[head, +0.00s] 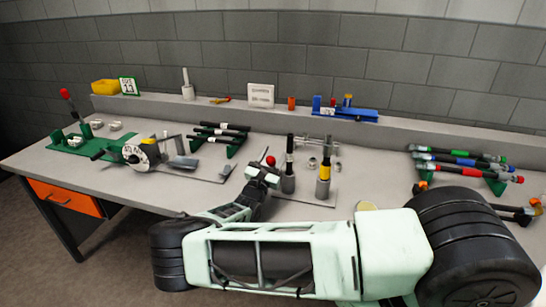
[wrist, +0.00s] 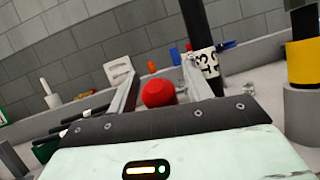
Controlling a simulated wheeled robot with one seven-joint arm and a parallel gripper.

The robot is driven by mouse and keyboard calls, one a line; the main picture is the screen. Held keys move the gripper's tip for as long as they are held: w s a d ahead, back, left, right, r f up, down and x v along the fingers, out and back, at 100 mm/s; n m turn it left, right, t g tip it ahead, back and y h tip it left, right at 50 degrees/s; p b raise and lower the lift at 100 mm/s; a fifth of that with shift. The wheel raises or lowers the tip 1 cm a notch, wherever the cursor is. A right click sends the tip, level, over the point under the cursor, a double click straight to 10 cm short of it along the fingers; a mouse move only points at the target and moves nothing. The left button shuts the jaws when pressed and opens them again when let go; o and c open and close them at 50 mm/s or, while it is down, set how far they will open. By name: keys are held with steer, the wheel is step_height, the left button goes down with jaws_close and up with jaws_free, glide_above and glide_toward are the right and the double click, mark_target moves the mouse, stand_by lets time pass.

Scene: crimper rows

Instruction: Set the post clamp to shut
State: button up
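A fixture with two upright posts stands on the bench in front of me. One is a black post with a white number label (head: 290,150), also in the wrist view (wrist: 205,62). The other is a black post with a yellow band (head: 324,168) in a grey sleeve, at the right edge of the wrist view (wrist: 304,50). A red ball knob (head: 270,160) is beside the labelled post; its lever is mostly hidden. My gripper (head: 266,170) is at the knob. In the wrist view its fingers are apart, with the red knob (wrist: 158,93) between them and a gap at the left; contact is unclear.
A rack of black bars (head: 220,135) and a grey machine with a round white label (head: 141,152) stand to the left. A rack of coloured-band tools (head: 462,163) is at the right. A raised ledge (head: 350,123) with small items runs behind.

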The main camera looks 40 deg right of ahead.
steer(key=b+v, duration=0.4)
steer(key=v, duration=1.3)
steer(key=shift+s+a+f+b, duration=0.1)
steer(key=shift+a+b, duration=0.05)
steer(key=shift+b, duration=0.25)
